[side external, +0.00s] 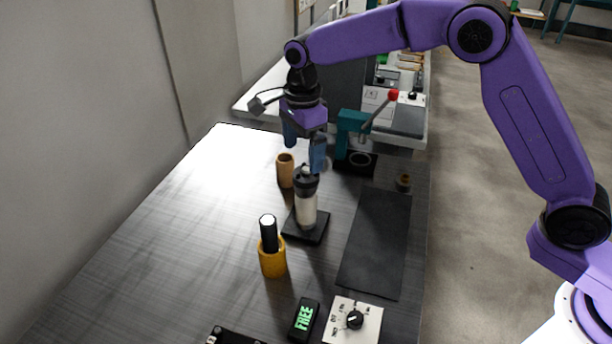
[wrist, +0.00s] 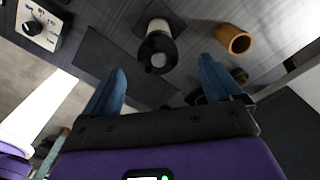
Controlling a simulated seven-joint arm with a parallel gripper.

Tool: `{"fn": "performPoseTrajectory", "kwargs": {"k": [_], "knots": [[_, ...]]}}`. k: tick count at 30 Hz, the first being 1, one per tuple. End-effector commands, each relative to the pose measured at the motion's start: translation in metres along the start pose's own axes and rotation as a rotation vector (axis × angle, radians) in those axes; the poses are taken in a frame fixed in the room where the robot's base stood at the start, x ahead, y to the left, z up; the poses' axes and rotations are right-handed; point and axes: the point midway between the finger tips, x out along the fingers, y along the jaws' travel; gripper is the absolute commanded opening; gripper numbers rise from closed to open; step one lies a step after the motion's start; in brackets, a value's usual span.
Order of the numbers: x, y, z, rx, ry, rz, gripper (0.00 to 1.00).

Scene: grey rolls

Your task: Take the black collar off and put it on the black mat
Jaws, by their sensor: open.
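The black collar (side external: 306,184) sits around the top of a pale grey roll (side external: 307,210), which stands upright on a square black base (side external: 318,234). In the wrist view the fingertips (wrist: 162,68) are spread to either side of the collar.
A brown cup (side external: 285,171) stands behind the roll. A yellow holder (side external: 272,262) with a black, white-topped stick stands in front left. A teal press (side external: 349,135) with a red-knobbed lever is behind. A FREE display (side external: 304,318) and dial box (side external: 353,321) are in front.

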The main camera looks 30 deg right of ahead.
Motion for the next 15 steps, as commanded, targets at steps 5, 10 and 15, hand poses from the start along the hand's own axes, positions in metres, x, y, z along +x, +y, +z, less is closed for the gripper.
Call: {"fn": "performPoseTrajectory", "kwargs": {"k": [5,10,15], "knots": [[0.01,0.001,-0.001,0.001,0.001,0.001,0.92],[0.033,0.004,-0.002,-0.001,0.002,0.004,0.92],[0.052,0.004,-0.002,0.0,0.001,0.002,0.92]]}}
